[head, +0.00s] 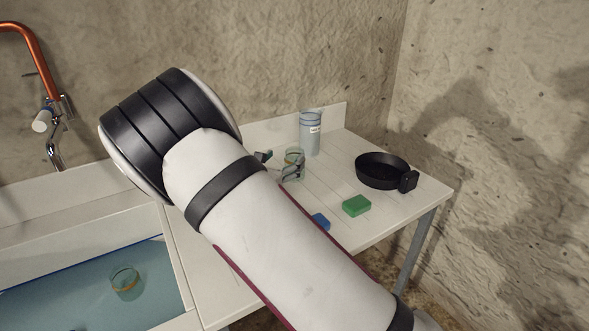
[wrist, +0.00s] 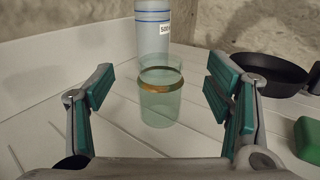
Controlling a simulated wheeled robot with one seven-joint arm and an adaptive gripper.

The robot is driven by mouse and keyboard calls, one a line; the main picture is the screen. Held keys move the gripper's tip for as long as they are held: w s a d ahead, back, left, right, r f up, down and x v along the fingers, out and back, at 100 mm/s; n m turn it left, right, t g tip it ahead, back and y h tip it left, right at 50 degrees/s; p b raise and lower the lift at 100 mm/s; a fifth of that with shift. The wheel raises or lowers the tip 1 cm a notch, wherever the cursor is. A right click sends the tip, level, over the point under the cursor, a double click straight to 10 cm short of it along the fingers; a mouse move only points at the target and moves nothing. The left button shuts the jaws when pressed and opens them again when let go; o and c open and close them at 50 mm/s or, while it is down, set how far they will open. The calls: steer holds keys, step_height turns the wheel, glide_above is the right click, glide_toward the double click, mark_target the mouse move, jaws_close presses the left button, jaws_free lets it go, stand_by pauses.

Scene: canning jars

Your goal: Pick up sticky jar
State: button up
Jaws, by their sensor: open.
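A clear greenish glass jar with an amber band around its upper part stands upright on the white table. In the wrist view the jar (wrist: 160,103) is ahead of my open gripper (wrist: 163,90), roughly centred between its two green-padded fingers, with gaps on both sides. In the head view the jar (head: 293,157) is partly hidden by my gripper (head: 278,165), and my arm covers much of the table. Another jar (head: 126,283) with an amber band sits in the blue water of the sink at the lower left. Which jar is sticky cannot be told by name.
A tall pale-blue labelled cylinder (head: 310,134) stands close behind the jar. A black pan (head: 382,170) lies to the right. A green block (head: 356,206) and a blue block (head: 320,221) lie nearer the table's front edge. Walls bound the back and right.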

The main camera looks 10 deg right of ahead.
mark_target(295, 149)
steer(key=shift+f, duration=0.75)
steer(key=shift+x, duration=3.75)
steer(key=shift+d, duration=0.1)
jaws_close()
steer(key=shift+r, duration=0.1)
steer(key=shift+r, duration=0.5)
steer(key=s+r+p, duration=0.1)
steer(key=s+r, duration=0.3)
steer(key=s, duration=1.2)
steer(key=shift+d, duration=0.25)
